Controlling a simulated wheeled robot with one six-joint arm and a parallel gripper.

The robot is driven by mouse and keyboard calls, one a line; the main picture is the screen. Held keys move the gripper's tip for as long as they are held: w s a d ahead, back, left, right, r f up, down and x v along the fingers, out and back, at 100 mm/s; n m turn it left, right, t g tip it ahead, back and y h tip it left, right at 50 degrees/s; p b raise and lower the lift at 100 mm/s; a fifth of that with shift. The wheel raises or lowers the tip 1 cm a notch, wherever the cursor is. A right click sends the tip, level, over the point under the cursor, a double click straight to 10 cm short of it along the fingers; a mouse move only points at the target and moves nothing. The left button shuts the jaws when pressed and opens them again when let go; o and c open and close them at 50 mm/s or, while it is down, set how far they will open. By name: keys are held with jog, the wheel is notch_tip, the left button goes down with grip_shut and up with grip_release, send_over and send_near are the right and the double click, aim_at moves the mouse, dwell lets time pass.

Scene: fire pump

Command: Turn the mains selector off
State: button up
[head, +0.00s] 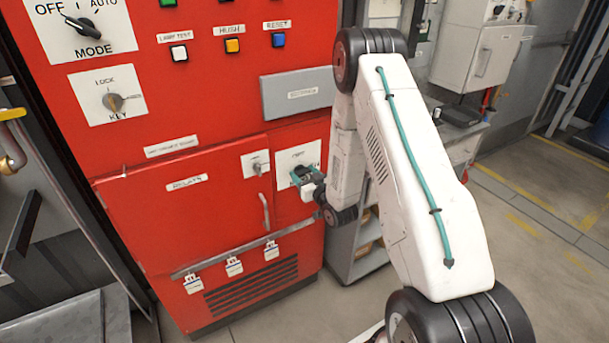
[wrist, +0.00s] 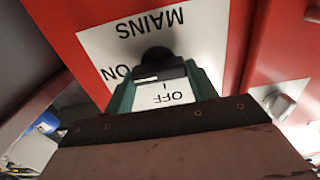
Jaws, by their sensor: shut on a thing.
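The mains selector is a black knob (wrist: 156,62) on a white plate (wrist: 205,35) marked MAINS, ON and OFF, upside down in the wrist view. The plate also shows in the head view (head: 298,158), low on the right of the red cabinet. A white line on the knob lies sideways, its left end towards ON; OFF is below it. My gripper (wrist: 160,76) is shut on the knob, with a teal finger on each side. In the head view my gripper (head: 304,178) is at the plate and hides the knob.
The red cabinet (head: 130,225) fills the left. A grey shelf unit (head: 358,250) stands right of the cabinet. Open floor (head: 540,230) lies further right.

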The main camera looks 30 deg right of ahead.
jog(key=n, duration=0.4)
jog(key=shift+a+n, duration=0.15)
jog(key=shift+n, duration=0.25)
jog(key=n, duration=0.4)
jog(key=shift+a+f, duration=0.1)
jog(key=shift+f, duration=0.05)
jog(key=n, duration=0.5)
jog(key=shift+f, duration=0.15)
jog(key=shift+a+f+n, duration=0.1)
jog(key=shift+n, duration=1.8)
jog(key=o, duration=1)
